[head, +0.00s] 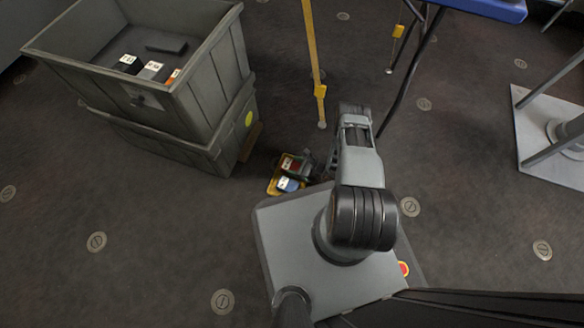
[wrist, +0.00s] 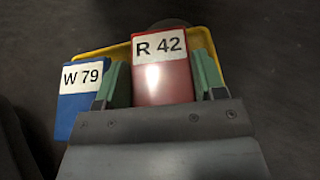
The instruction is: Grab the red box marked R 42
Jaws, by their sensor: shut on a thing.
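The red box marked R 42 (wrist: 163,80) stands between the two green-padded fingers of my gripper (wrist: 160,85) in the wrist view. My gripper is shut on it, with a finger at each side. In the head view the red box (head: 291,164) shows small, beside my gripper (head: 303,163). A blue box marked W 79 (wrist: 78,100) sits just left of the left finger; it also shows in the head view (head: 289,184). Both boxes are at a yellow tray (wrist: 112,52), which also shows in the head view (head: 273,187). The lower parts of the boxes are hidden.
Stacked grey crates (head: 185,110) stand at the left, the upper one holding several labelled boxes. A yellow post (head: 315,60) rises beyond my arm. A blue-topped table (head: 490,8) with dark legs is at the back right. A grey base plate (head: 545,140) lies at the right.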

